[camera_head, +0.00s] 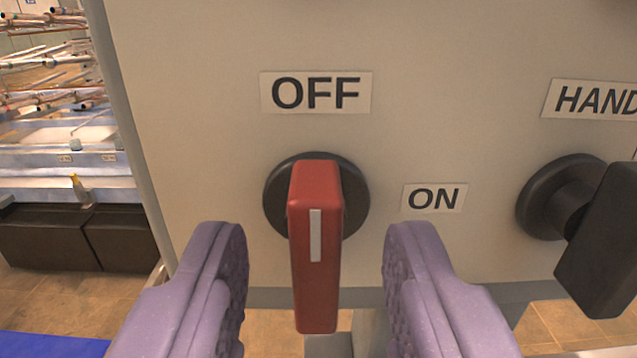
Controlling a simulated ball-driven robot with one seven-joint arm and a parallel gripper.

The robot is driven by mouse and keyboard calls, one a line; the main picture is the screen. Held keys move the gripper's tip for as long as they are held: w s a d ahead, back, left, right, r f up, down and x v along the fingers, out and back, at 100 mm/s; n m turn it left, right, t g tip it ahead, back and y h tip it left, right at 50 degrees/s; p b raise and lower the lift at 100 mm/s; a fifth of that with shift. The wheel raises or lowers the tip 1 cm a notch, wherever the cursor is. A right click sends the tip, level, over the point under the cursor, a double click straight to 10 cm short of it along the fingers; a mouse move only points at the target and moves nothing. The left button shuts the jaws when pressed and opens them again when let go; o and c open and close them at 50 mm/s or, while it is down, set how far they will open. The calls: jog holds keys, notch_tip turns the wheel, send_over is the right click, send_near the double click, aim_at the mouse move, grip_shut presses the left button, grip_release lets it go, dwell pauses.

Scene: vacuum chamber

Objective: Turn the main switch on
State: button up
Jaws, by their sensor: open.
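The main switch (316,250) is a red handle with a white stripe on a round black base (278,205), mounted on a light grey panel. The handle is roughly vertical, in line with the OFF label (316,92) above it. The ON label (434,198) is to the right of the switch. My gripper (316,275) is open, with one purple finger on each side of the red handle. There is a visible gap between the handle and each finger, and the gripper holds nothing.
A black switch (600,240) on a round base sticks out at the right, below a partly cut-off HAND label (595,100). The panel's left edge is in view. Beyond it stand equipment with copper pipes (45,75) and dark boxes (85,235) on a tiled floor.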

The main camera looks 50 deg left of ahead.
aim_at(353, 203)
jog(key=shift+x, duration=1.2)
jog(key=shift+r, duration=0.1)
grip_shut()
jog(key=shift+d+m, duration=0.1)
jog(key=shift+m, duration=0.3)
jog(key=m, duration=0.1)
jog(key=m+p, duration=0.1)
jog(key=shift+w+d+r+m+p, duration=0.1)
jog(key=shift+w+m+p, duration=0.1)
jog(key=shift+m+p, duration=0.15)
jog(key=m+p, duration=0.1)
jog(key=m, duration=0.1)
jog(key=m+p, duration=0.2)
jog(key=m, duration=0.1)
jog(key=shift+w+d+m, duration=0.25)
jog(key=shift+m, duration=0.1)
jog(key=m+p, duration=0.1)
jog(key=m, duration=0.1)
jog(key=m+p, duration=0.1)
jog(key=m, duration=0.1)
jog(key=shift+w+d+f+p, duration=0.1)
jog(key=shift+w+f+p, duration=0.05)
jog(key=shift+f+p, duration=0.25)
jog(key=shift+f+m+p, duration=0.2)
jog(key=shift+m+p, duration=0.4)
jog(key=shift+m, duration=0.6)
jog(key=shift+f+m+p, duration=0.15)
jog(key=shift+m+p, duration=0.4)
jog(key=shift+m, duration=0.65)
